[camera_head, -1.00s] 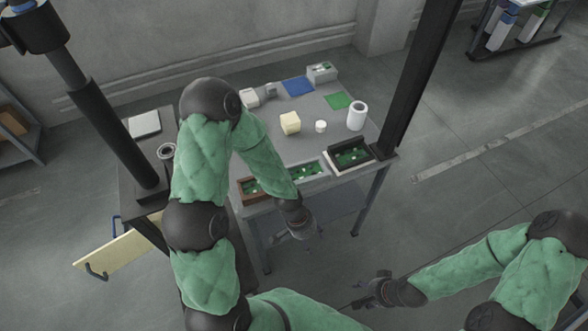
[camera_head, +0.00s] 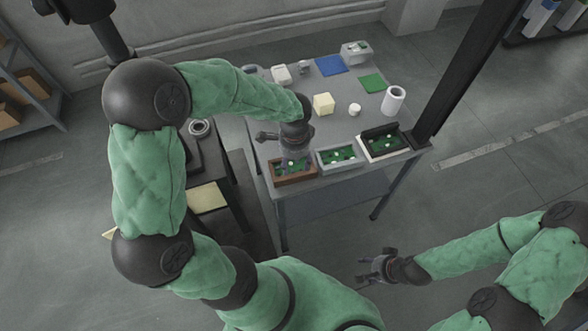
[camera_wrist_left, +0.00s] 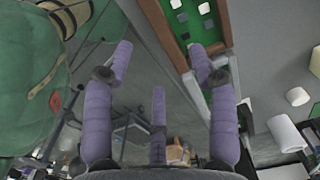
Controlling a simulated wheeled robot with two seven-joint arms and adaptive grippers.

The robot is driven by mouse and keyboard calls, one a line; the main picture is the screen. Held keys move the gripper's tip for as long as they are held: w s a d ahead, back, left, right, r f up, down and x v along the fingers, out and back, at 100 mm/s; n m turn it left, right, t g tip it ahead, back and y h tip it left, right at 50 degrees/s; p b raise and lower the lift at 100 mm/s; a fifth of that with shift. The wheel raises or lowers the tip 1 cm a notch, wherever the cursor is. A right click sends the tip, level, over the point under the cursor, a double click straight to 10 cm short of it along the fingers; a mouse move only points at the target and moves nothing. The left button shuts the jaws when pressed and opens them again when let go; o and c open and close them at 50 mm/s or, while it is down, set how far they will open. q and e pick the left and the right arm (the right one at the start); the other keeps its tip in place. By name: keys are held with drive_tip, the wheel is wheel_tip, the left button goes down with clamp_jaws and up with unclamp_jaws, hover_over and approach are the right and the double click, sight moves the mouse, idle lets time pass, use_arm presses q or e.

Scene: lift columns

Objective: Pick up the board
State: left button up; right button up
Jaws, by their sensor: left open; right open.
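Green boards with pale parts lie in three trays along the table's front edge: a brown tray (camera_head: 292,180), a grey tray (camera_head: 340,168) and a black-and-white tray (camera_head: 388,154). My left gripper (camera_head: 293,163) is over the brown tray and partly covers its green board (camera_head: 279,170). In the left wrist view, the gripper's purple fingers (camera_wrist_left: 160,62) are spread and empty. The brown tray (camera_wrist_left: 158,28) and its board (camera_wrist_left: 181,22) lie beyond the right finger. My right gripper (camera_head: 366,270) is open and empty, away from the table at lower right.
On the grey table (camera_head: 300,120) stand a cream block (camera_head: 323,104), a small white cylinder (camera_head: 355,109) and a white roll (camera_head: 394,100). Blue (camera_head: 331,65) and green (camera_head: 373,83) sheets lie behind. A dark post (camera_head: 460,70) rises at the table's right.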

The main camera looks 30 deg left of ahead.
sight(296, 176)
use_arm(q)
wheel_tip(296, 176, down, 4)
drive_tip(key=shift+f+b, duration=0.2)
drive_tip(key=shift+b, duration=0.35)
wheel_tip(296, 176, down, 5)
drive_tip(key=shift+w+d+f+b, duration=0.1)
drive_tip(key=shift+w+d+b, duration=0.05)
drive_tip(key=shift+b, duration=0.9)
clamp_jaws()
